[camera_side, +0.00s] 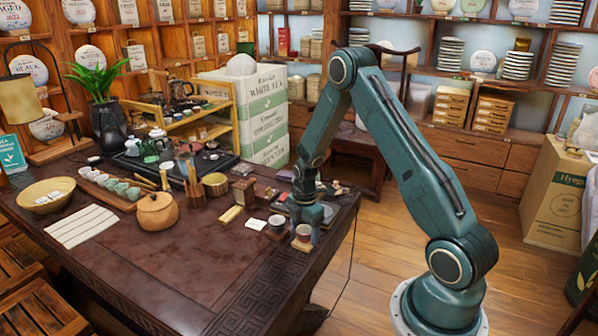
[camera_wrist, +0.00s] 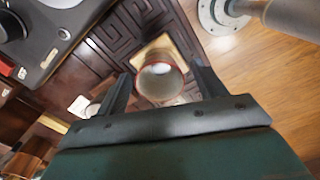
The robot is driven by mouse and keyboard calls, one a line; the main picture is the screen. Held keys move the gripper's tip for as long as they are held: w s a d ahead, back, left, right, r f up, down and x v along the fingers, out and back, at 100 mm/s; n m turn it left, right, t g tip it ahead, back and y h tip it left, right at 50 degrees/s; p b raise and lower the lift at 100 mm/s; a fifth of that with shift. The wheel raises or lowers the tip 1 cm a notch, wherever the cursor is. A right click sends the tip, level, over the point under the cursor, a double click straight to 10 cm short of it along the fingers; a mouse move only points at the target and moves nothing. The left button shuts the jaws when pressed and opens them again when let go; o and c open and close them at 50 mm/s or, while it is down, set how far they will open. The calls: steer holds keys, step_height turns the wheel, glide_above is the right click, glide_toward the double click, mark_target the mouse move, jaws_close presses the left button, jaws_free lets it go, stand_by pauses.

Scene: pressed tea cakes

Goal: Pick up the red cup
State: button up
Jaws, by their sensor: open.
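The red cup (camera_wrist: 160,82) shows between my two fingers in the wrist view, with its round open mouth towards the camera. In the side view it stands upright near the right edge of the dark table (camera_side: 190,290), at the low end of my arm (camera_side: 303,233). My gripper (camera_side: 306,218) is open, with one finger on each side of the cup; it also shows in the wrist view (camera_wrist: 161,70). Whether a finger touches the cup I cannot tell. A pale yellow square piece (camera_wrist: 167,47) shows just beyond the cup in the wrist view.
A second cup (camera_side: 277,223) stands just left of the red cup, with a small white card (camera_side: 256,224) beside it. A round tan pot (camera_side: 157,212) and a striped cloth (camera_side: 82,227) lie further left. The table's front area is clear.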

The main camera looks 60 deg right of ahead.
steer(key=c, duration=1.1)
steer(key=shift+o, duration=0.2)
steer(key=shift+r, duration=0.1)
step_height(320, 180, up, 20)
stand_by(0.4)
